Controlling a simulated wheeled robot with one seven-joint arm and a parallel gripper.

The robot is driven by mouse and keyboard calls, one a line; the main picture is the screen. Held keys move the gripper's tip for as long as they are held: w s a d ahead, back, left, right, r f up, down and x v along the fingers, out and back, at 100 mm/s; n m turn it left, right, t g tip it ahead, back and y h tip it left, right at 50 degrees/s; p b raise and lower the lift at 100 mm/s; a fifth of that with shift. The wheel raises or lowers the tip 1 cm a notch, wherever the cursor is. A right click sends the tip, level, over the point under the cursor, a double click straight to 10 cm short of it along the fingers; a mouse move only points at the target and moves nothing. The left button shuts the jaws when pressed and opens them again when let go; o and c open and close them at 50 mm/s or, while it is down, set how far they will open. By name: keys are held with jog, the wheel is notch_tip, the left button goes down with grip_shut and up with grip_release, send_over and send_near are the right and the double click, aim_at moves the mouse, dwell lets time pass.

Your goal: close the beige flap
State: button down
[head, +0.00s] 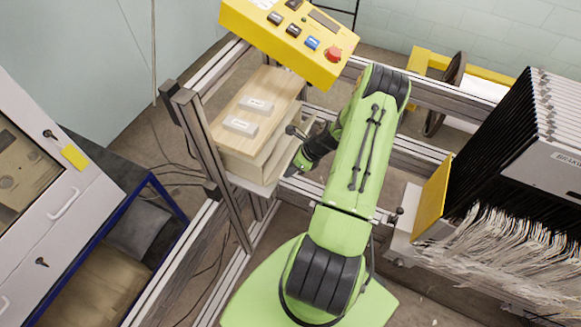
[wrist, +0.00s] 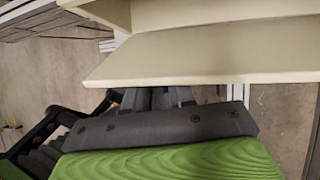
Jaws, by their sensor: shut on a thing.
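The beige flap (wrist: 205,45) spans the upper part of the wrist view as a wide, flat panel. It stands out from the beige box (wrist: 165,12) behind it, so it is open. In the head view the flap (head: 283,160) shows on the right side of the box, below its wooden top. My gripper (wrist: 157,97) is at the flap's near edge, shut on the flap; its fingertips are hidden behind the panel. In the head view my gripper (head: 298,165) is beside the flap and partly hidden by my arm.
The box's wooden top (head: 262,95) carries two small labelled blocks (head: 241,126). A yellow control panel (head: 290,38) overhangs behind it. Metal frame rails (head: 205,150) stand close on the left. A rack with white threads (head: 500,240) is to the right.

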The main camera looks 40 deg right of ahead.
jog(key=c, duration=1)
grip_release()
jog(key=v, duration=1.6)
jog(key=shift+w, duration=0.1)
jog(key=w+a+r+n+g+h+b, duration=0.2)
jog(key=w+a+r+n+h, duration=0.15)
jog(key=a+r+n, duration=1.2)
jog(key=s+a+r+n+t+b, duration=0.1)
jog(key=s+a+r+n, duration=0.3)
jog(key=s+a+n, duration=0.8)
jog(key=a+n+t, duration=0.1)
jog(key=n, duration=0.3)
jog(key=shift+s+a+r+t+h, duration=0.15)
jog(key=shift+s+a+t+h, duration=0.05)
jog(key=shift+a+t+h, duration=0.2)
jog(key=shift+o, duration=0.2)
jog(key=shift+w, duration=0.1)
